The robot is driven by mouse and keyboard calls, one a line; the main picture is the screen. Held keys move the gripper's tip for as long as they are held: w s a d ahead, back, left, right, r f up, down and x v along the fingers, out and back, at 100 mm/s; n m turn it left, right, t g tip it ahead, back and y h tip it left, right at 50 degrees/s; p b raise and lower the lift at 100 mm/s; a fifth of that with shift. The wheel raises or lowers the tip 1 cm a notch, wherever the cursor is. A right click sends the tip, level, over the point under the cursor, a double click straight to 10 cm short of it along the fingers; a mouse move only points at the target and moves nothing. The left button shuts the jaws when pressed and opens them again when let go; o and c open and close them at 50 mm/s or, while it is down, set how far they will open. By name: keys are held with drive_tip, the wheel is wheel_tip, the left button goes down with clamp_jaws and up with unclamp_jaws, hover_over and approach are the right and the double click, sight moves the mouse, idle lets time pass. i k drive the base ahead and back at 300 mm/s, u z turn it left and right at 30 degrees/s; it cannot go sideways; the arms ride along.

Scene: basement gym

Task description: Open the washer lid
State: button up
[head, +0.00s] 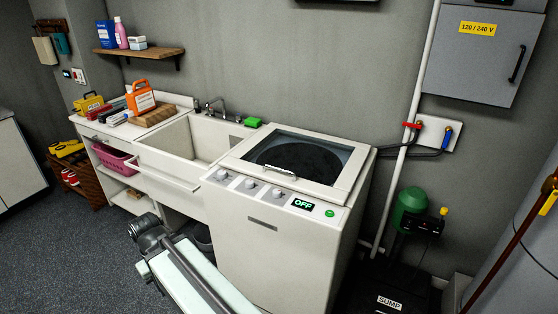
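The white top-loading washer (285,245) stands against the back wall, right of the sink. Its lid (234,160) has a pale frame around a dark glass window (300,157) and lies flat and shut on top. A pale bar handle (280,171) sits at the lid's front edge. The front control strip has several knobs, a display (303,204) reading OFF and a green button (330,213). My arm's links show low in the picture, in front of the sink and the washer's left side. I cannot make out my gripper's fingers.
The sink (178,143) adjoins the washer's left side, with a green block (252,122) near its back corner. A green-topped sump pump (411,210) and a wall pipe (408,130) stand on the right. Open carpet (70,260) lies at front left.

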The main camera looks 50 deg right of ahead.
sight(338, 194)
drive_tip(key=i, duration=0.85)
drive_tip(key=z, duration=0.05)
